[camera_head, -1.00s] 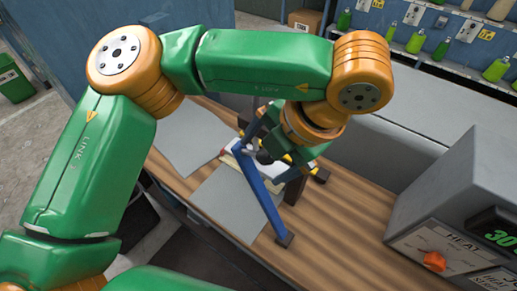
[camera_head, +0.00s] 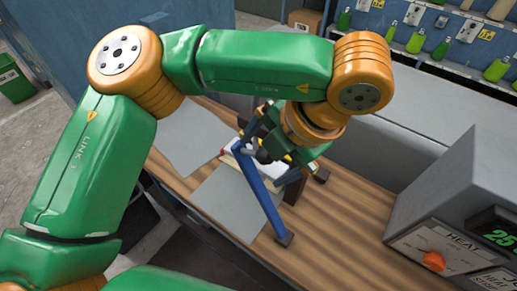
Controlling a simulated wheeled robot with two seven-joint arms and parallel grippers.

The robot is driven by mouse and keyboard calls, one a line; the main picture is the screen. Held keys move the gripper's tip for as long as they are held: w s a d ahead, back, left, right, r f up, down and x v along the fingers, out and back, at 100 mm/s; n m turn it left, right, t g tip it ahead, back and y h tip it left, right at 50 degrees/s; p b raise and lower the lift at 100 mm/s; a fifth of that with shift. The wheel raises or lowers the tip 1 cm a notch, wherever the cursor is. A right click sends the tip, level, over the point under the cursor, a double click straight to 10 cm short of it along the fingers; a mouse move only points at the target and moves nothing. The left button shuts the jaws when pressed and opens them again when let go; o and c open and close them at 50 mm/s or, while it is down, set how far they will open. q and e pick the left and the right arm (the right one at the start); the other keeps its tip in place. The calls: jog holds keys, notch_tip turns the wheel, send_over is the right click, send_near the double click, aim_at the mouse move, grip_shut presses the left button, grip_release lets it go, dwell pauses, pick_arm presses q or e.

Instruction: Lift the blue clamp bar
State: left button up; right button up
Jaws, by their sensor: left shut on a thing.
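The blue clamp bar (camera_head: 262,195) is a long bar that slants across the wooden bench in the head view. My left arm's wrist hides part of the gripper and the far side of the clamp. A white piece (camera_head: 268,165) with a reddish edge lies under and behind the bar. My right gripper is not in view.
Grey sheets (camera_head: 228,205) lie on the wooden bench (camera_head: 340,215). A grey heater box (camera_head: 470,200) with an orange knob (camera_head: 433,261) and green digits stands at the right. Shelves with green bottles (camera_head: 497,69) are at the back right. The bench between clamp and box is clear.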

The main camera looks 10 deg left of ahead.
pick_arm(q)
jog(key=shift+s+d+f, duration=0.1)
jog(key=shift+s+d, duration=0.1)
jog(key=shift+d, duration=0.2)
jog(key=w+v, duration=0.1)
jog(key=v, duration=0.6)
jog(key=shift+s+a, duration=0.25)
jog(key=shift+a, duration=0.1)
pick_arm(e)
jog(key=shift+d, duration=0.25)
